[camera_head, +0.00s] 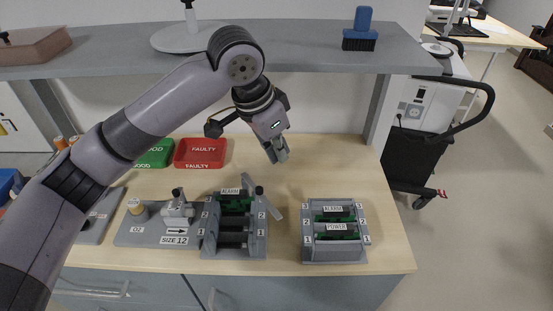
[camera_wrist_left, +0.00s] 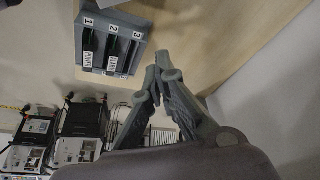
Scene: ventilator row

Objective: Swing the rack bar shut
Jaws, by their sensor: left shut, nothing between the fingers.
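The left card rack (camera_head: 233,252) stands at the front middle of the table, with a green ALARM module (camera_head: 234,201) in its far slot. The grey rack bar (camera_head: 277,212) with a dark knob (camera_head: 259,190) juts out at an angle past the rack's far right corner. It does not lie across the slots. My left gripper (camera_head: 281,155) is shut and empty, above the table behind and right of the bar, apart from it. Its closed fingertips also show in the left wrist view (camera_wrist_left: 160,66). My right gripper is not in view.
A second rack (camera_head: 335,256) with ALARM and POWER modules stands to the right; it shows in the left wrist view (camera_wrist_left: 140,62). A valve fixture (camera_head: 178,212) stands left. Green (camera_head: 155,155) and red (camera_head: 201,153) trays lie behind. A shelf (camera_head: 300,50) overhangs the back.

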